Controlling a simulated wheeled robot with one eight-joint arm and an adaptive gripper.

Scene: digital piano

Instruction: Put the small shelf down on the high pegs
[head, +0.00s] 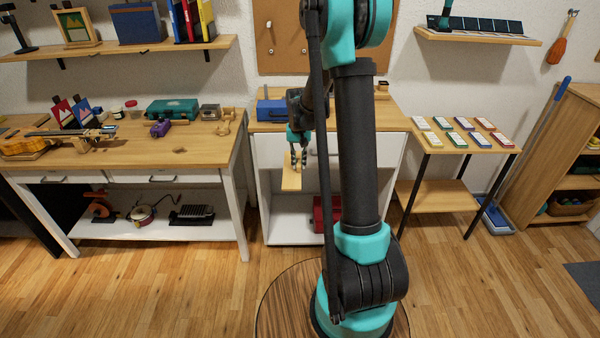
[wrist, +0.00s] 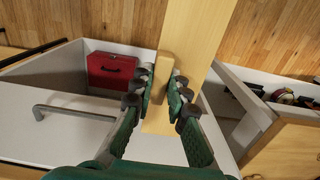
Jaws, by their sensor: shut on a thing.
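The small shelf (head: 291,180) is a pale wooden board, held in front of the open left part of the white cabinet (head: 288,235). In the wrist view the small shelf (wrist: 200,38) runs up and away from my gripper, with a small wooden block on it between the fingers. My gripper (head: 297,160) is shut on this block; the fingers also show in the wrist view (wrist: 162,76). The board hangs apart from the cabinet floor. The high pegs cannot be made out in either view.
A red box (wrist: 112,70) stands low inside the cabinet; it also shows in the head view (head: 325,215). A drawer handle (wrist: 75,113) lies left of my gripper in the wrist view. The workbench (head: 185,150) stands close on the left, with a blue toolbox (head: 270,109) on the cabinet top.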

